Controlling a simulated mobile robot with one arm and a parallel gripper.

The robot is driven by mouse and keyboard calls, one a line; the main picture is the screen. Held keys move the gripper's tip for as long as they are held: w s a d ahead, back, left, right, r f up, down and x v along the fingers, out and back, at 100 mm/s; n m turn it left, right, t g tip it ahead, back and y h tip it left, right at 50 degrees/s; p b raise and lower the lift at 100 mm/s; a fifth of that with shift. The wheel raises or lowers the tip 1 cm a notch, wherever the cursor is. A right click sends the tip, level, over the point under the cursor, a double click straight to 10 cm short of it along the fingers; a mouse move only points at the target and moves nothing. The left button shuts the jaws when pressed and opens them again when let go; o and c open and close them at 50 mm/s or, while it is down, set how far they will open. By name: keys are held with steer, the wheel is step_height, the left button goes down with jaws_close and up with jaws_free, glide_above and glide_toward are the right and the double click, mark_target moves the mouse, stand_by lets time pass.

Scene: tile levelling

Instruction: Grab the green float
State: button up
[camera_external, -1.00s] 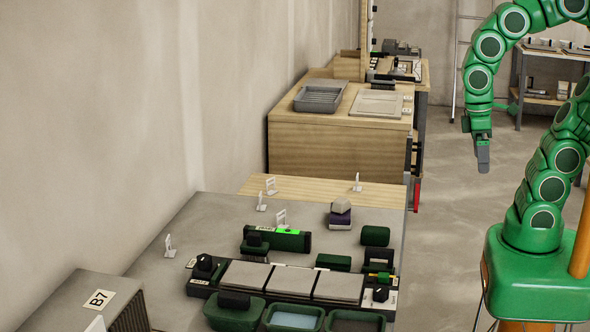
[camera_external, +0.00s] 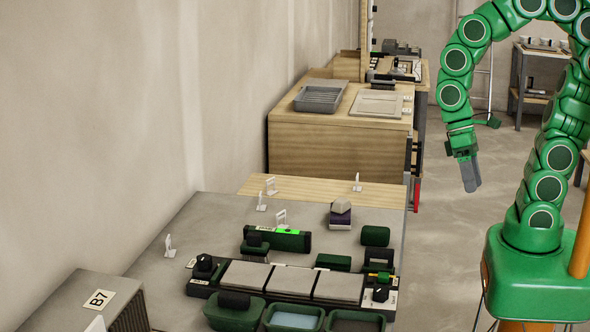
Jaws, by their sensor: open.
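My gripper (camera_external: 471,187) hangs in the air to the right of the grey worktable (camera_external: 215,222), pointing down, open and empty, apart from everything on the table. Several dark green items lie on the table, and I cannot tell for sure which one is the float. A rounded green block (camera_external: 375,236) lies at the right. A flatter green block (camera_external: 333,262) lies just behind the row of tiles. A dark block with a black knob (camera_external: 255,244) stands in front of a long green level (camera_external: 292,241) with a bright green display.
Grey tiles (camera_external: 292,281) lie in a row on a dark frame. Green tubs (camera_external: 236,319) stand in front, cut by the picture's lower edge. A grey-topped purple block (camera_external: 340,220) and small white stands (camera_external: 357,182) are behind. A wooden cabinet (camera_external: 340,148) stands farther back.

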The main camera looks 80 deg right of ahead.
steer(key=w+a+f+m+y, duration=0.3)
steer(key=w+a+m+y, duration=0.15)
steer(key=a, duration=0.25)
steer(key=m+t+y, duration=0.3)
steer(key=m+y, duration=0.2)
steer(key=m, duration=0.6)
glide_toward(378, 269)
steer(key=shift+s+a+r+n, duration=0.15)
steer(key=shift+s+a+r, duration=0.25)
steer(key=shift+a, duration=0.15)
steer(key=shift+s+a+r+n, duration=0.1)
steer(key=shift+s+a+r, duration=0.2)
steer(key=shift+a+r, duration=0.2)
steer(key=shift+w+f+m+t, duration=0.4)
steer(key=shift+w+f, duration=0.05)
steer(key=shift+x, duration=3.95)
steer(key=shift+y, duration=0.25)
steer(key=c, duration=0.8)
